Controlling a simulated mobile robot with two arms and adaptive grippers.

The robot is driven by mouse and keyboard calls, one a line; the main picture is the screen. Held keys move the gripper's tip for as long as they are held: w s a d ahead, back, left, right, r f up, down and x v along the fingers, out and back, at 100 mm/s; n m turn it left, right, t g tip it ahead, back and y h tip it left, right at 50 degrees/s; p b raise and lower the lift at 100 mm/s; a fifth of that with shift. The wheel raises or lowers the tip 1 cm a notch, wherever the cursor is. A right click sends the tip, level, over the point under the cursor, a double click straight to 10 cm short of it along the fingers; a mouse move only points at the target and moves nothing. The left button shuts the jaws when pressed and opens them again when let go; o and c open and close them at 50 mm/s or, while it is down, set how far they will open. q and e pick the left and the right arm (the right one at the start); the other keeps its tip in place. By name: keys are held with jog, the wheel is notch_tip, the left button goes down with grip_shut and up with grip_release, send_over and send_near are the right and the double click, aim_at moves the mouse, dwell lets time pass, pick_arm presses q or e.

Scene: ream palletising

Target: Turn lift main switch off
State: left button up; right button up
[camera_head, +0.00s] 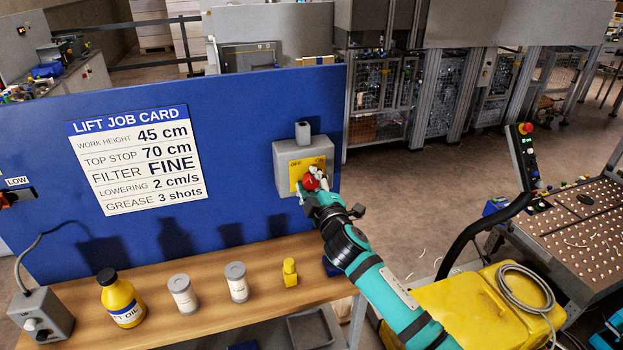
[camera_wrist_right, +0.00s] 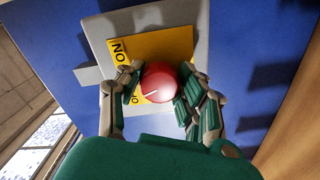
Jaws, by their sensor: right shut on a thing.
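The lift main switch is a grey box (camera_head: 283,154) on the blue panel, with a yellow plate (camera_head: 297,165) marked OFF and ON. Its round red knob (camera_head: 310,182) sits at the lower middle of the plate. My right gripper (camera_head: 313,184) reaches it from below right and is shut on the knob. In the right wrist view, the red knob (camera_wrist_right: 159,82) sits between the two fingers of the right gripper (camera_wrist_right: 158,88). A white line shows on the knob face there. The fingers cover part of the plate and its lettering. My left gripper is not in view.
A wooden bench (camera_head: 190,325) runs below the blue panel (camera_head: 245,105). It holds a yellow oil bottle (camera_head: 122,300), two grey cans, a small yellow item (camera_head: 290,272) and a grey box with a cable (camera_head: 40,314). A job card (camera_head: 136,160) hangs left of the switch.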

jog(key=n+p, duration=0.1)
jog(key=n, duration=0.4)
jog(key=shift+f, duration=0.1)
dwell(0.7)
jog(key=o, duration=1.2)
jog(key=v, duration=1.2)
